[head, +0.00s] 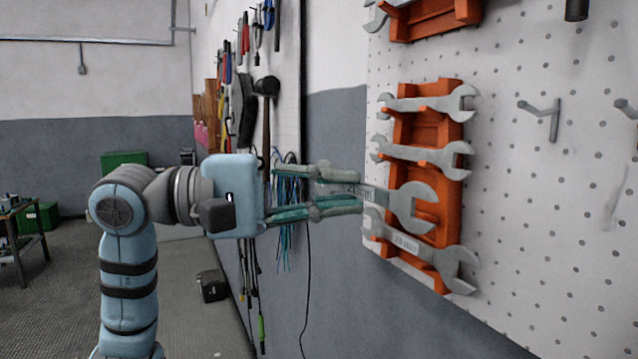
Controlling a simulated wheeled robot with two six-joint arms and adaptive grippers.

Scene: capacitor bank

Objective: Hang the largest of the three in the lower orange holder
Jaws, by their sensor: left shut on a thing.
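The lower orange holder (396,180) is fixed on the white pegboard at the right of the head view. My left gripper (352,189) is shut on a grey open-ended wrench (408,207), gripping its left part; the marking on it seems to read 21 mm. The held wrench lies nearly level, in front of the holder's lower middle, and its open jaw points right. I cannot tell whether it touches the holder. A top wrench (428,104), a second wrench (425,153) and a tilted bottom wrench (425,249) are on the holder. My right gripper is not in view.
An upper orange holder (432,22) with a wrench is partly cut off at the top. Metal hooks (543,112) stick out of the pegboard (545,230) on the right. A hammer (266,105) and cables (287,200) hang on the wall behind my gripper.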

